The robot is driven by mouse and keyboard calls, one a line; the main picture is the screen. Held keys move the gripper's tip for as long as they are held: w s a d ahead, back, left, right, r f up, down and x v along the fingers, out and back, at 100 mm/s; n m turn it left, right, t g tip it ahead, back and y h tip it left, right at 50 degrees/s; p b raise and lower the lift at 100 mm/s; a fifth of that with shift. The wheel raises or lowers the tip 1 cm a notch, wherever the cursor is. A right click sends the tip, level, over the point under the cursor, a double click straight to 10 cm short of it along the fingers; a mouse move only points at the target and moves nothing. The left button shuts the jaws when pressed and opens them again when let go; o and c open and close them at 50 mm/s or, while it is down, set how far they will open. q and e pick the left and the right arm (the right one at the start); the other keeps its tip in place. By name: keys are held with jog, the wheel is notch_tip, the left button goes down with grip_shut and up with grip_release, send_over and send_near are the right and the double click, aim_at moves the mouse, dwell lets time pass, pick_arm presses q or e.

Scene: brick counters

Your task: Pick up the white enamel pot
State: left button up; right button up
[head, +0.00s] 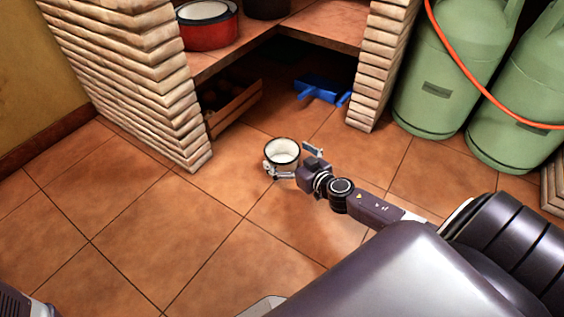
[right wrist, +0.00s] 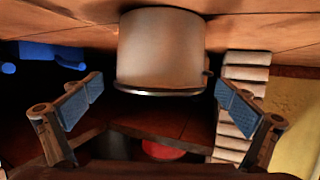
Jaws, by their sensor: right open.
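The white enamel pot (head: 282,151), with a dark rim, stands upright on the tiled floor in front of the brick counter. My right gripper (head: 292,161) reaches down to it from the right, with one finger on the near left side and the other on the right side of the pot. In the right wrist view, which is upside down, the pot (right wrist: 160,48) is ahead between the two spread fingers (right wrist: 160,92), with gaps visible on both sides. The right gripper is open and holds nothing. My left gripper is not in view.
A red pot (head: 208,32) stands on the counter shelf (head: 320,28). Beneath it are a wooden crate (head: 236,107) and a blue object (head: 320,89). A brick pillar (head: 382,65) and green gas cylinders (head: 440,75) stand right. The floor to the left is clear.

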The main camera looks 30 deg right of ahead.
jog(key=c, duration=1.4)
jog(key=shift+c, duration=0.2)
